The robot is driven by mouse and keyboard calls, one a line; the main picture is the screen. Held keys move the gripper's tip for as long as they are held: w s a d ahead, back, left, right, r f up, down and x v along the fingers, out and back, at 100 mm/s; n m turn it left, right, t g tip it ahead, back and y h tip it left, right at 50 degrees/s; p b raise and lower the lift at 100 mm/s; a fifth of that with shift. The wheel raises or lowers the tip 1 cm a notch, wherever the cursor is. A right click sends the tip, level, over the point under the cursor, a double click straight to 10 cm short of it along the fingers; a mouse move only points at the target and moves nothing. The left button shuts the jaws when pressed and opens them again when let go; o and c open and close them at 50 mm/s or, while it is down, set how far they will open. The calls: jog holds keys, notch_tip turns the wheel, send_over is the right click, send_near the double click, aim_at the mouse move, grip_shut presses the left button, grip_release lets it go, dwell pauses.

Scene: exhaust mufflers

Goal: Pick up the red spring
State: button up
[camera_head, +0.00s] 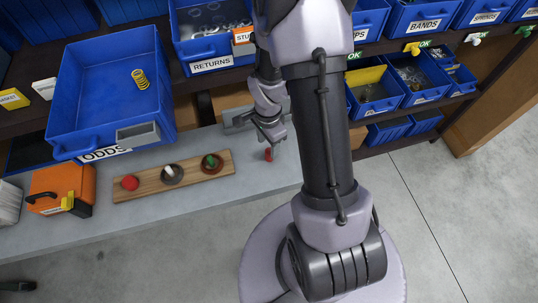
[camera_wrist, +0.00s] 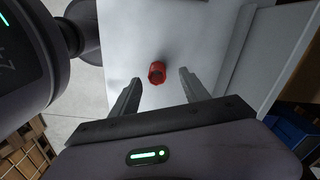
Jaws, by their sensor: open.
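A small red spring (camera_head: 268,155) stands on the grey bench top near the bench's right end in the head view. In the wrist view the red spring (camera_wrist: 157,72) shows as a short red ring-like coil, just beyond the fingertips and roughly midway between them. My gripper (camera_wrist: 160,78) is open and empty, with one finger on each side of the spring's line and no visible contact. In the head view my gripper (camera_head: 270,135) hangs just above and behind the spring, partly hidden by my arm.
A wooden board (camera_head: 175,178) with red, grey and green items lies left of the spring. An orange box (camera_head: 62,188) and a blue ODDS bin (camera_head: 85,100) holding a yellow spring (camera_head: 141,79) are farther left. Blue labelled bins fill the shelves behind. The bench around the spring is clear.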

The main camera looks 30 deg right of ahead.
aim_at(269, 151)
jog(key=f, duration=0.1)
jog(key=f+b, duration=0.1)
jog(key=f, duration=0.3)
jog(key=shift+s+b, duration=0.25)
jog(key=shift+b, duration=0.05)
jog(key=shift+r, duration=0.15)
grip_shut()
